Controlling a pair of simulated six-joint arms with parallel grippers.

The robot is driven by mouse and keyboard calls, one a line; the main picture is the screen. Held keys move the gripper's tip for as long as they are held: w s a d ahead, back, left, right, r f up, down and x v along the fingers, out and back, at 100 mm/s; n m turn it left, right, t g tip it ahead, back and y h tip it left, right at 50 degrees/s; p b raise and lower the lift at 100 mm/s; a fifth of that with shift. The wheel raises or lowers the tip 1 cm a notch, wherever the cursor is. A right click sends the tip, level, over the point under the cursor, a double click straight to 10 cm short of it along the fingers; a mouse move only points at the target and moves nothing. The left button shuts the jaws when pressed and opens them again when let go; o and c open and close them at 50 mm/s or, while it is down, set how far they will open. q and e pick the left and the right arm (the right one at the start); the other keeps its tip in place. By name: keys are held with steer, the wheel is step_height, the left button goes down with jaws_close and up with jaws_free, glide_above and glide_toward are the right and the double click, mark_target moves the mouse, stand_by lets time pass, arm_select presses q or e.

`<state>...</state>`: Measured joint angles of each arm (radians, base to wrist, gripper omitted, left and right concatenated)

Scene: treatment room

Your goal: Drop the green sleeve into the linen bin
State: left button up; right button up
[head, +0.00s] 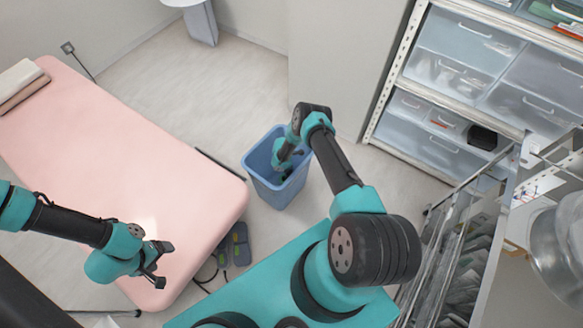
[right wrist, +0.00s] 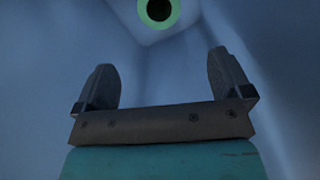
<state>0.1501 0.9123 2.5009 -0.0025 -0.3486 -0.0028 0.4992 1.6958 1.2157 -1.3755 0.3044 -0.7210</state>
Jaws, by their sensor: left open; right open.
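The linen bin (head: 268,193) is a blue, open-topped container on the floor near the middle of the head view. My right arm reaches down into it, and its gripper is largely hidden there. In the right wrist view, my right gripper (right wrist: 163,70) is open and empty, with blue bin walls around it. The green sleeve (right wrist: 159,20) shows as a light green ring with a dark hole at the top edge, inside the bin beyond the fingertips and apart from them. My left gripper (head: 162,264) is open and empty over the pink bed.
A pink treatment bed (head: 110,150) fills the left, close beside the bin. A grey foot pedal (head: 235,245) lies on the floor below the bin. Drawer shelving (head: 465,70) stands at the upper right, and a metal trolley (head: 470,250) stands at the right. Floor behind the bin is clear.

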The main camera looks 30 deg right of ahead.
steer(key=shift+r, duration=0.15)
stand_by(0.4)
steer(key=s+a+r+m+y, duration=0.2)
steer(key=s+a+r+m, duration=0.25)
steer(key=r, duration=0.55)
steer(key=s+a+r+m+y, duration=0.25)
steer(key=a+r+m, duration=0.3)
steer(key=r, duration=0.35)
steer(key=s+a+r+m, duration=0.2)
steer(key=s+r+m, duration=0.3)
steer(key=s+r, duration=0.3)
steer(key=s+a+r+m, duration=0.1)
steer(key=s+r+m, duration=0.3)
steer(key=s+r, duration=0.4)
step_height(320, 180, up, 3)
steer(key=shift+a+f+m+t+h, duration=0.1)
steer(key=shift+a+m+t+h, duration=0.25)
steer(key=shift+a+m+t, duration=0.05)
